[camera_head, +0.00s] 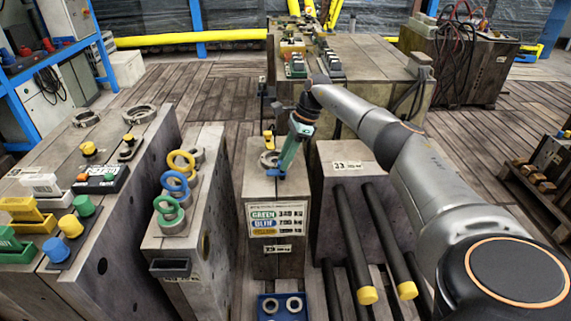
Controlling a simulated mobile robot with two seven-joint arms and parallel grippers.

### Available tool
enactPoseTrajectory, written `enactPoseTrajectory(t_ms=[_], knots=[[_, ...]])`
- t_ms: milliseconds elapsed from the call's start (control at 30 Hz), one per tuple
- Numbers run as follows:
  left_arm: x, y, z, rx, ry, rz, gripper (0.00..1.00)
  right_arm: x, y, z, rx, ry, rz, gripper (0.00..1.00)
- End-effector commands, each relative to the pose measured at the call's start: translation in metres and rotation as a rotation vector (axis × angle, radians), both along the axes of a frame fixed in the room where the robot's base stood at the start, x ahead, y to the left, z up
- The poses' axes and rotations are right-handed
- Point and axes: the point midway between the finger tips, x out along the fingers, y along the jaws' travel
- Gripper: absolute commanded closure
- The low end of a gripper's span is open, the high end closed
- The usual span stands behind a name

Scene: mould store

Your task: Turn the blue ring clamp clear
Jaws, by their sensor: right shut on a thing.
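The blue ring clamp (272,173) shows as a small blue piece at the front of a grey ring (266,160) on top of the narrow middle block (258,187). My right gripper (282,169) reaches down to it from the upper right, with its fingers at the blue piece. It is shut on the blue clamp; the fingers hide part of the clamp and of the ring's right side. A yellow clamp (268,137) stands at the back of the same ring. My left gripper is not in view.
Yellow, blue (174,182) and green lifting rings stand on the block to the left. A lower block (345,155) stands close on the right, with black yellow-tipped bars (357,245) before it. A blue tray (262,308) with two grey rings lies in front.

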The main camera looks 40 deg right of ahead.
Motion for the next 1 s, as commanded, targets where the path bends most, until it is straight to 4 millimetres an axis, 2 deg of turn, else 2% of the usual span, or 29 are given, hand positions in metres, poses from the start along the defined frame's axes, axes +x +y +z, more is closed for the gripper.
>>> enactPoseTrajectory(t_ms=[33,300,900,933,1000], knots=[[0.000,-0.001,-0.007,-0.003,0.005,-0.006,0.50,0.001,0.000,-0.002,0.001,-0.002,0.024,1.00],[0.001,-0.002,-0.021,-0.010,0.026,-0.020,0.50,0.001,0.000,-0.001,-0.002,-0.001,0.122,1.00],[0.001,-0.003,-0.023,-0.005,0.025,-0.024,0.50,0.001,-0.001,0.000,-0.003,0.000,0.154,1.00],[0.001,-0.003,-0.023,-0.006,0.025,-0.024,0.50,0.001,-0.001,0.000,-0.003,0.000,0.154,0.65],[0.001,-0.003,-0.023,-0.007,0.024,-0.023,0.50,0.001,-0.001,0.000,-0.003,0.000,0.154,0.57]])
